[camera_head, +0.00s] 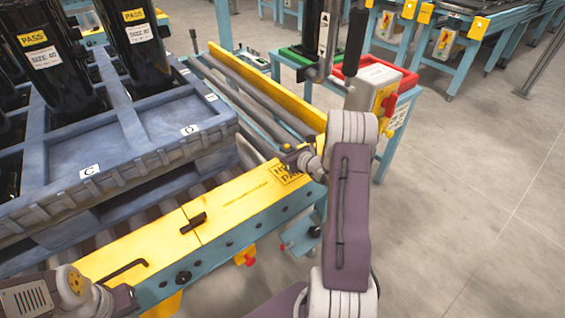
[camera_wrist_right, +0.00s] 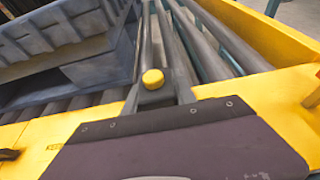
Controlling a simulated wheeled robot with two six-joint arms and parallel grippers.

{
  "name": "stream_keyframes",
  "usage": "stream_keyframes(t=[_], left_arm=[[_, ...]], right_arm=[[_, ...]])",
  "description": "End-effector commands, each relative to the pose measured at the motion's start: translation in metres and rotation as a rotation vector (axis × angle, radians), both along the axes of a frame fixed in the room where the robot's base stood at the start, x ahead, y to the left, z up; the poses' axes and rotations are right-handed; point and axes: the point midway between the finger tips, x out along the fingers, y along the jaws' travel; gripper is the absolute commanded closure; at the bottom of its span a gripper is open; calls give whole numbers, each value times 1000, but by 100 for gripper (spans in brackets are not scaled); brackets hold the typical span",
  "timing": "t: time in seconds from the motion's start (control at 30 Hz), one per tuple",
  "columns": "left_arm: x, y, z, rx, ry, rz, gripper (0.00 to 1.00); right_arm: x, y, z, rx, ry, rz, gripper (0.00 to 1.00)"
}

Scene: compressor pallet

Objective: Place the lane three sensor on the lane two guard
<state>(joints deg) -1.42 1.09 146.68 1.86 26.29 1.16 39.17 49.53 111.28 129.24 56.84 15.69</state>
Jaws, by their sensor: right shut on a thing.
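My right gripper (camera_wrist_right: 155,96) is shut on a small part with a round yellow end (camera_wrist_right: 152,78), probably the lane three sensor. It is above the near yellow guard's inner edge, with rollers beyond. In the head view, my right gripper (camera_head: 290,156) is small and the held part cannot be made out. The near yellow guard (camera_head: 232,200) runs along the conveyor's front; a "HOLD PART" label is at its right end. I cannot tell which stretch is lane two. My left gripper (camera_head: 122,300) is at the lower left, its fingers not clear.
A dark brown piece (camera_head: 193,222) and a black hex key (camera_head: 125,268) lie on the near guard. A blue pallet (camera_head: 110,170) bearing black cylinders stands behind. Rollers (camera_head: 240,90) and a far yellow rail (camera_head: 265,90) lie beyond. A side stand holds a red bin (camera_head: 408,80).

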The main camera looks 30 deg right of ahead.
Motion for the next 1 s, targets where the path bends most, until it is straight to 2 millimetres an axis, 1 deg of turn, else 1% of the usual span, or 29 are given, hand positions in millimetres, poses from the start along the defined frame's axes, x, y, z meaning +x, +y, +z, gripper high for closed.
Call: stream_keyframes(t=[0.07, 0.23, 0.3, 0.5, 0.63, 0.67, 0.7, 0.73, 1.0], left_arm=[[0, 0, -1, 0, 0, 0, 100], [0, 0, -18, 0, 0, 0, 100], [0, 0, -22, 0, 0, 0, 100], [0, 0, -19, 0, 0, 0, 100], [0, 0, -23, 0, 0, 0, 100], [0, 0, -23, 0, 0, 0, 100], [0, 0, -22, 0, 0, 0, 100], [0, 0, -22, 0, 0, 0, 100], [0, 0, -22, 0, 0, 0, 100]], right_arm=[[0, 0, -3, 1, 0, 0, 100], [-1, 0, -34, 3, 1, -1, 100], [0, -1, -42, 1, -1, -1, 100], [0, -1, -39, 0, -1, -1, 100], [-1, -1, -44, 0, -1, -1, 100], [-1, -1, -44, 0, 0, -1, 65], [-1, -1, -42, 0, 0, -1, 54], [-1, -1, -42, 0, 0, -1, 46], [-1, -1, -42, 0, 0, 0, 46]])
